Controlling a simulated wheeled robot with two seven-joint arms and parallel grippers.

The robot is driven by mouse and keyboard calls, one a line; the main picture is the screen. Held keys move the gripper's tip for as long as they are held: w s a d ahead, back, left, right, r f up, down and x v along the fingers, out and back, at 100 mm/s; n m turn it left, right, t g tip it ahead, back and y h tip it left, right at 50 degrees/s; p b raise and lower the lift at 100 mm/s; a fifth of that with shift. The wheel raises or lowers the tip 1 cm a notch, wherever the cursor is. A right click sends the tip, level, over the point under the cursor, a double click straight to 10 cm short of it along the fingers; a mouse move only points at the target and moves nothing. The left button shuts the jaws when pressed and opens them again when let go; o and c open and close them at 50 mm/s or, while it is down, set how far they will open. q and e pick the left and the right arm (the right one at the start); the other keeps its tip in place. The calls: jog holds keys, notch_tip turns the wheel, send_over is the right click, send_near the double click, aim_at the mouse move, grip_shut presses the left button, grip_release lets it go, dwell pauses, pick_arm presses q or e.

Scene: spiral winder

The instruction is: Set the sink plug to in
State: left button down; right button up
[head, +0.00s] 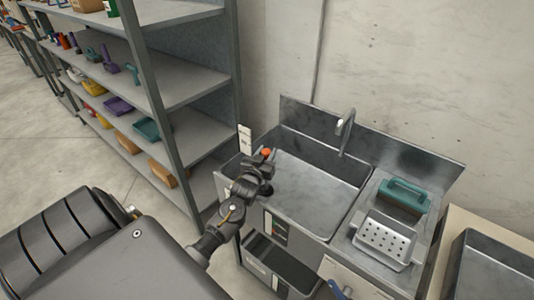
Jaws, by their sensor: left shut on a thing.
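The steel sink (318,178) stands against the wall, with a tap (345,128) at its back. My left gripper (262,172) is over the sink's left front rim. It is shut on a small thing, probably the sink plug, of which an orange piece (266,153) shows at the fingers. The gripper hides most of it, so I cannot tell its shape or whether it touches the sink. No drain hole can be made out in the basin. My right gripper is not in view.
A teal-handled tool (404,194) and a perforated steel tray (384,240) are on the drainboard right of the sink. A grey shelf unit (190,75) with coloured items stands at left. A dark bin (278,262) is below the sink. The basin looks empty.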

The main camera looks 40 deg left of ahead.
pick_arm(q)
jog(key=c, duration=1)
grip_release()
jog(key=shift+f, duration=0.25)
jog(key=shift+r, duration=0.1)
notch_tip(320, 180, up, 3)
jog(key=shift+f, duration=0.2)
jog(key=s+d+r+b, duration=0.2)
jog(key=s+d+r, duration=0.6)
jog(key=s+r, duration=0.2)
jog(key=shift+s+d, duration=0.3)
jog(key=shift+s, duration=0.3)
jog(key=shift+r, duration=0.1)
